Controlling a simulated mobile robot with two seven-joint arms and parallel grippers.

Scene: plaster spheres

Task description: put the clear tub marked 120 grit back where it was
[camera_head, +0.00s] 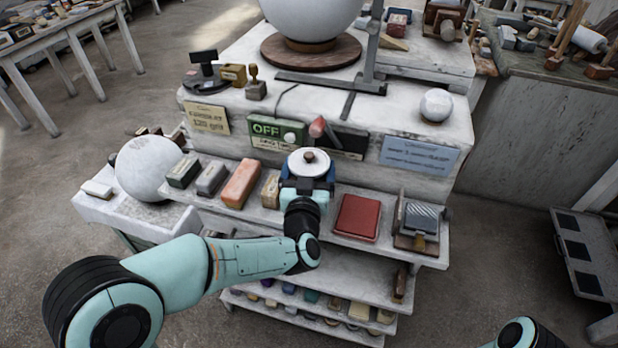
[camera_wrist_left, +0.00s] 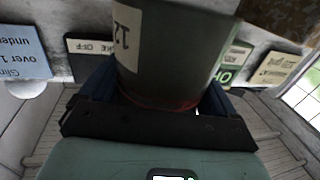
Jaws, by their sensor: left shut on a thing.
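The tub shows in the head view as a round white lid with a brown knob (camera_head: 308,160) between my left gripper's blue fingers (camera_head: 307,178). In the left wrist view the tub (camera_wrist_left: 170,60) is a dark see-through cylinder with a pale label reading "12", the rest cut off, and a reddish line near the gripper. My left gripper (camera_wrist_left: 158,108) is shut on it, one finger on each side. It is at the middle of the upper shelf (camera_head: 380,247); whether the tub touches the shelf is hidden. My right gripper is out of view.
Left of the tub stand an orange block (camera_head: 241,183), a grey block (camera_head: 211,178) and a small tan block (camera_head: 270,190). To the right lie a red pad (camera_head: 357,217) and a grey-topped block (camera_head: 420,217).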

